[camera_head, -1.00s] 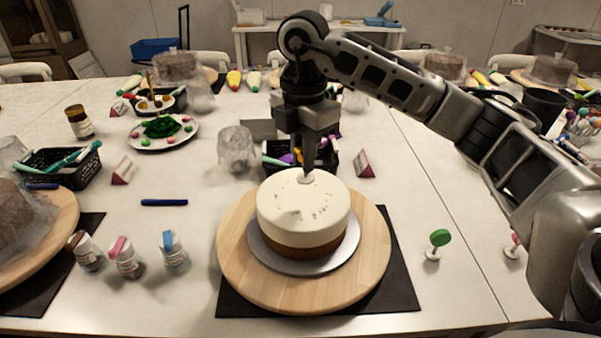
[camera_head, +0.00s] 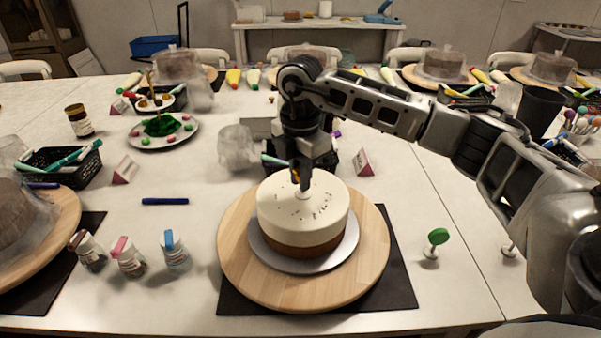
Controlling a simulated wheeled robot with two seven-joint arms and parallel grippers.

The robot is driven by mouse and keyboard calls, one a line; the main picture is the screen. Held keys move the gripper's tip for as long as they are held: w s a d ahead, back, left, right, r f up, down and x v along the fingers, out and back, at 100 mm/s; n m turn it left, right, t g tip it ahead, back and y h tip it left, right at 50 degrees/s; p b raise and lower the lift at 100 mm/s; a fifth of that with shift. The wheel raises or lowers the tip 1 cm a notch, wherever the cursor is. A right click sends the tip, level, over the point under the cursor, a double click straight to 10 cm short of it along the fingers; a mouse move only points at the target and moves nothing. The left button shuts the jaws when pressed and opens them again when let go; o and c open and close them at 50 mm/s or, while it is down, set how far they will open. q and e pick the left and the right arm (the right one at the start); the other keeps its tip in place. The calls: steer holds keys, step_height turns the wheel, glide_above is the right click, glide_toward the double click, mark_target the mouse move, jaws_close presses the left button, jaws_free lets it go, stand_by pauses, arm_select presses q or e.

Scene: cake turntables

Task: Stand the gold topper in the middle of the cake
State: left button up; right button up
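The cake (camera_head: 291,216) has a white top with dark flecks and a brown lower band. It stands on a silver board (camera_head: 268,256) on a round wooden turntable (camera_head: 240,262). My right gripper (camera_head: 304,186) points down over the middle of the cake top and looks shut. A small white base shows under its fingertips at the cake surface, and a bit of gold, the gold topper (camera_head: 295,176), shows beside the fingers. The rest of the topper is hidden by the gripper. I cannot tell whether the base touches the cake. My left gripper is not in view.
A green topper (camera_head: 438,238) stands on the table to the right, with another white base (camera_head: 508,249) by my arm. Small jars (camera_head: 174,250) and a blue pen (camera_head: 165,201) are on the left. A black basket (camera_head: 325,160) is behind the cake.

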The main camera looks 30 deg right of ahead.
steer(key=o, duration=0.4)
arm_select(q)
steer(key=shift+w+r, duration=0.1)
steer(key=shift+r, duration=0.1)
arm_select(e)
steer(key=shift+r, duration=0.6)
step_height(320, 180, up, 11)
steer(key=shift+f, duration=0.15)
steer(key=shift+r, duration=0.25)
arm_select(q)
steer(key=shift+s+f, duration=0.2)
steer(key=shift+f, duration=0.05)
